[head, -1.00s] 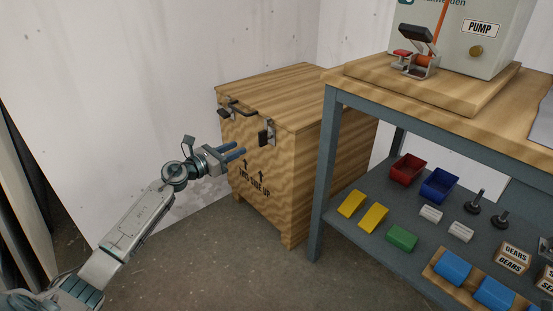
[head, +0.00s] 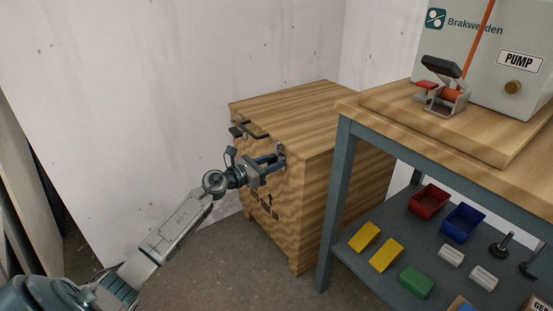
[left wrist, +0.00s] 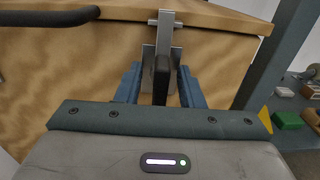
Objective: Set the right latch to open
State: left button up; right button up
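The right latch, a metal plate with a dark handle, is on the front of the wooden crate (head: 330,190) near its top right edge. In the head view its metal part (head: 280,149) shows just above my left gripper (head: 269,164), which hides the rest. In the left wrist view the latch plate (left wrist: 170,35) and dark handle (left wrist: 162,80) show clearly. The handle hangs down between the two blue fingers of my left gripper (left wrist: 160,86). The fingers are open, with gaps on both sides of the handle. My right gripper is in no view.
The left latch (head: 236,131) and a dark bar handle (head: 256,132) are on the crate's front, left of my gripper. A grey-framed workbench (head: 338,200) stands close on the right, with bins and blocks on its lower shelf. Floor left of the crate is clear.

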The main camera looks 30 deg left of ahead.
pick_arm(q)
jog(key=shift+c, duration=0.4)
grip_shut()
